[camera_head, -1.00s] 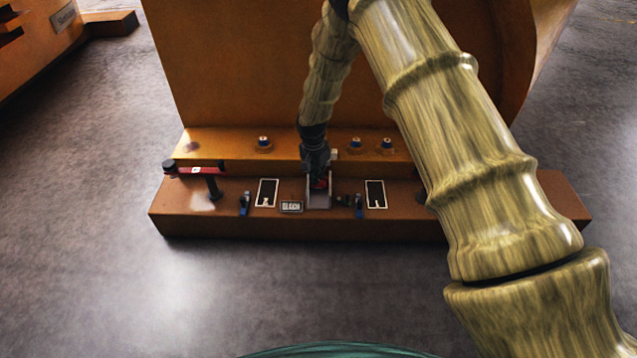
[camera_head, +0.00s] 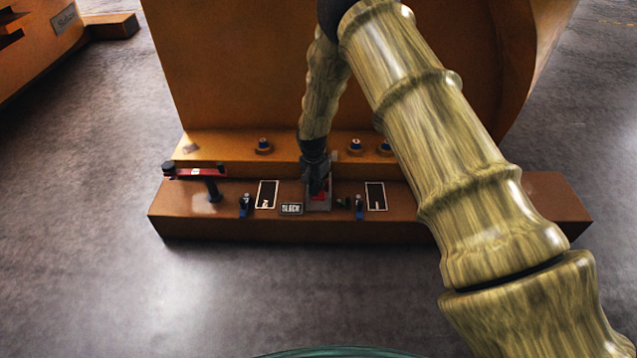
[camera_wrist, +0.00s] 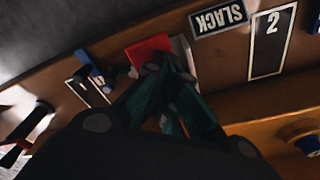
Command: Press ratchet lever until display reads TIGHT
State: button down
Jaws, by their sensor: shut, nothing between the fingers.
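The ratchet lever shows as a red part (camera_wrist: 149,50) at my fingertips in the wrist view. In the head view its red (camera_head: 319,196) shows in a grey bracket (camera_head: 320,207) on the orange ledge. My gripper (camera_head: 317,186) is shut with nothing between the fingers. Its fingers also show in the wrist view (camera_wrist: 160,75), over or against the red lever; I cannot tell if they touch. The display (camera_head: 291,209) left of the bracket reads SLACK; it appears upside down in the wrist view (camera_wrist: 218,18).
A red-handled lever (camera_head: 200,172) on a post stands at the ledge's left. Dark framed panels (camera_head: 267,194) (camera_head: 375,195) and blue-based clips (camera_head: 244,205) (camera_head: 359,206) flank the bracket. Several blue-topped studs (camera_head: 263,145) line the upper step. The floor in front is clear.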

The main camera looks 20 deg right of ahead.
jog(key=shift+s+a+r+p, duration=0.35)
jog(key=shift+a+p, duration=0.1)
jog(key=shift+p, duration=0.15)
jog(key=shift+s+a+r+p, duration=0.3)
jog(key=shift+a+p, duration=0.15)
jog(key=shift+p, duration=0.15)
jog(key=shift+s+a+f, duration=0.1)
jog(key=shift+s+a, duration=0.15)
jog(key=shift+a, duration=0.05)
notch_tip(320, 180, up, 12)
jog(key=shift+s+a, duration=0.35)
jog(key=shift+a, duration=0.1)
jog(key=shift+s+f, duration=0.1)
jog(key=shift+f, duration=0.1)
